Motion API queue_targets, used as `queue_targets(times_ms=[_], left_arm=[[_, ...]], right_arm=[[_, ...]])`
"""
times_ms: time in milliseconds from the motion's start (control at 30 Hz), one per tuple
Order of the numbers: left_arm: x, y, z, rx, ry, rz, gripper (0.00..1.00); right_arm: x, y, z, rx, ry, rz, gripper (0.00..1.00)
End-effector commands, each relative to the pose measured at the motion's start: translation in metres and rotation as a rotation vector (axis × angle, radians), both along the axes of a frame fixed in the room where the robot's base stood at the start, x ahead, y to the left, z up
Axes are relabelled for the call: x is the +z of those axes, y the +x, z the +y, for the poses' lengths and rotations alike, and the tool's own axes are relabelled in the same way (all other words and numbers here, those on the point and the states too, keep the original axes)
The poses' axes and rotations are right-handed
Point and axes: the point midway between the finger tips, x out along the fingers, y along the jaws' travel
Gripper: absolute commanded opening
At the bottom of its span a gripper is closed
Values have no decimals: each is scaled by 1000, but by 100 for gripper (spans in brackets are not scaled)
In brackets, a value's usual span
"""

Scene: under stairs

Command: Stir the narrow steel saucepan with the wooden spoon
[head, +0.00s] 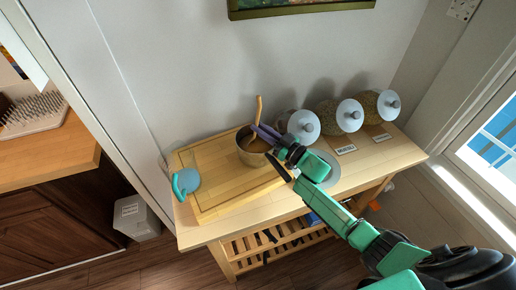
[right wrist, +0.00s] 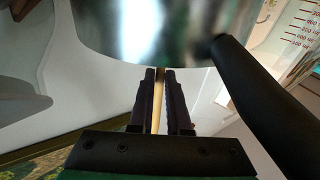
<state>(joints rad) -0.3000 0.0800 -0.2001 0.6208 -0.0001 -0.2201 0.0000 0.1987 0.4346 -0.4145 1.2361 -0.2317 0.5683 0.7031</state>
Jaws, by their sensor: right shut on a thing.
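The narrow steel saucepan (head: 243,156) stands on the wooden board, with brown contents inside. Its dark handle points toward the lower right in the head view. The wooden spoon (head: 258,107) stands nearly upright, its lower end inside the pan and hidden. My right gripper (head: 259,130) is shut on the spoon's handle, at the pan's rim. In the right wrist view the thin spoon handle (right wrist: 157,92) shows between the two dark fingers (right wrist: 160,72). The shiny saucepan side (right wrist: 140,30) and its black handle (right wrist: 265,95) fill much of that view. My left gripper is not in view.
The board (head: 225,200) lies on a light wooden table (head: 405,155). A teal-handled item (head: 185,181) sits at the board's left. Several lidded jars (head: 349,115) stand along the wall at the back right. A grey round thing lies right of the pan, partly hidden.

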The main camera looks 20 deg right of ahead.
Motion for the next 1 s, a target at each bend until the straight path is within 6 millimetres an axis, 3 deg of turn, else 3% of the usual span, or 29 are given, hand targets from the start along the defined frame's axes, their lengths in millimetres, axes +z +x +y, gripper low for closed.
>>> queue_targets(times_ms=[133,367,800,1000], left_arm=[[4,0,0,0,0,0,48],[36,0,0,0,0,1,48],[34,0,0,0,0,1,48],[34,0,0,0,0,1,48]], right_arm=[[4,0,0,0,0,0,0],[35,-4,-2,0,0,0,0],[81,-11,-7,1,-1,-2,0],[87,-11,-7,0,-1,-1,0]])
